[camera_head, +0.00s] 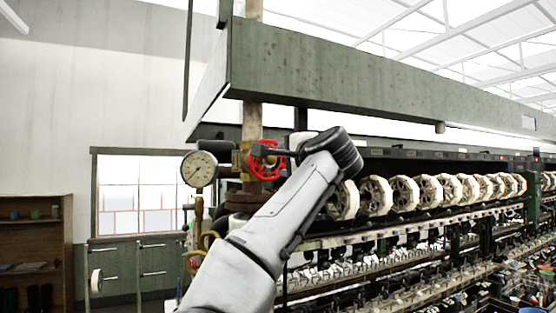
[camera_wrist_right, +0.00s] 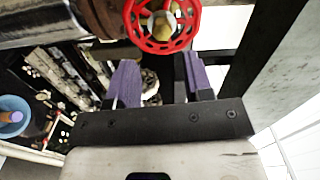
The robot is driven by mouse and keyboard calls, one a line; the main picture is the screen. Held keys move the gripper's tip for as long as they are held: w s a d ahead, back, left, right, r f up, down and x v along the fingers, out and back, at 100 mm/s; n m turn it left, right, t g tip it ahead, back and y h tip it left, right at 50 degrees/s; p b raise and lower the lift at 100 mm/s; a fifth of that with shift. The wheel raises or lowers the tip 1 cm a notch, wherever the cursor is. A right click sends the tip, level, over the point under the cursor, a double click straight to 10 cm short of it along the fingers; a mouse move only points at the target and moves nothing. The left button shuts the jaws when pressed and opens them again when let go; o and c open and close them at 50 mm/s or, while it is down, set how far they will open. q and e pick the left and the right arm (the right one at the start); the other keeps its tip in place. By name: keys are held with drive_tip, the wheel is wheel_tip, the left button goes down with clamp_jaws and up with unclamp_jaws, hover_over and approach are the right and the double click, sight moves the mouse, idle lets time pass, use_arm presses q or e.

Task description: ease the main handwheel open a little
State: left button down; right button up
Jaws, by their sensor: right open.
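The main handwheel (camera_head: 256,171) is a small red spoked wheel on a brass valve at the vertical pipe, left of centre in the head view. In the right wrist view the red wheel (camera_wrist_right: 160,46) shows at the top, cut off by the picture edge, with a brass hub. Contact cannot be told. My left gripper is out of view.
A round pressure gauge (camera_head: 199,169) stands left of the valve. A row of white reels (camera_head: 404,194) runs right along the machine. A green overhead hood (camera_head: 330,68) hangs above. In the wrist view a blue basin (camera_wrist_right: 12,112) is far left.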

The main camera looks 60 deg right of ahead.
sight(273, 160)
drive_tip(key=shift+m, duration=0.6)
drive_tip(key=p+x, duration=0.1)
drive_tip(key=x, duration=0.1)
drive_tip(key=p+x, duration=0.1)
drive_tip(key=x, duration=0.2)
drive_tip(key=shift+w+r, duration=0.1)
drive_tip(key=shift+r, duration=0.15)
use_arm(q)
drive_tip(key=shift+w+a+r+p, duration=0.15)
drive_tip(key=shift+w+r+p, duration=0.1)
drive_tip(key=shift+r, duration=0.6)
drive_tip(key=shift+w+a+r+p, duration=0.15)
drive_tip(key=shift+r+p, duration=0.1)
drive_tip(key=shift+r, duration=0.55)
use_arm(e)
drive_tip(key=shift+x, duration=0.9)
drive_tip(key=shift+f, duration=0.1)
